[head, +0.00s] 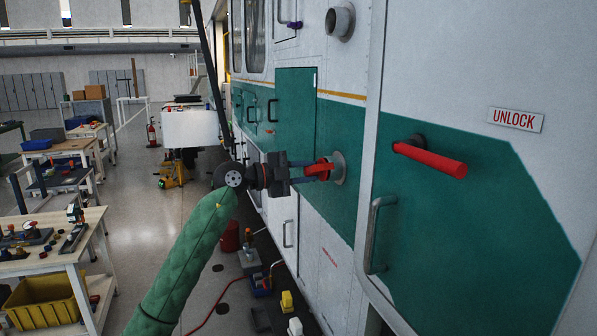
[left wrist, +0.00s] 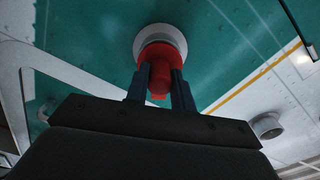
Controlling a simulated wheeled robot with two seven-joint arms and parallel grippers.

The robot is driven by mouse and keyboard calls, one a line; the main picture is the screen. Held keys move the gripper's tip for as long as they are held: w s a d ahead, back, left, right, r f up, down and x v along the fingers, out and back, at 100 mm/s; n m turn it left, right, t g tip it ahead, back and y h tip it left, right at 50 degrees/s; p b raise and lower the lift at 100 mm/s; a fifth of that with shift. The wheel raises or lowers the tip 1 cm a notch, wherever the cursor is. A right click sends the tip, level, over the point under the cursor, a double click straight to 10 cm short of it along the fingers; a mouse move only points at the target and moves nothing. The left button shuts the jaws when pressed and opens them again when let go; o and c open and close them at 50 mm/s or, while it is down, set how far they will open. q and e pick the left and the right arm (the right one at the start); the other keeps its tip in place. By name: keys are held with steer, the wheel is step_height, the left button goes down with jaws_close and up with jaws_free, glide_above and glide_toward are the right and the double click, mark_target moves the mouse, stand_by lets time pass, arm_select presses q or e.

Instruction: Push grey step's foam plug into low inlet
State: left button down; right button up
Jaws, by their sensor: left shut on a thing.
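A red foam plug (head: 324,168) is held between the fingers of my left gripper (head: 314,171), which is shut on it. The plug is at the mouth of the low inlet (head: 340,168), a pale round collar on the green part of the helicopter's side. In the left wrist view the red plug (left wrist: 158,78) sits between the dark fingertips, and its far end meets the inlet's collar (left wrist: 160,36). How deep it sits is hard to tell. A small grey step (head: 249,263) stands on the floor below. My right gripper is not in view.
A high inlet (head: 340,21) is open above. A red handle (head: 432,159) and a grey grab bar (head: 375,235) stick out from the right panel. Workbenches (head: 50,240) with tools line the left. A red hose lies on the floor below.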

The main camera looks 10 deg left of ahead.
arm_select(q)
steer(key=shift+w+d, duration=0.2)
steer(key=shift+d, duration=0.1)
steer(key=c, duration=1.1)
jaws_free()
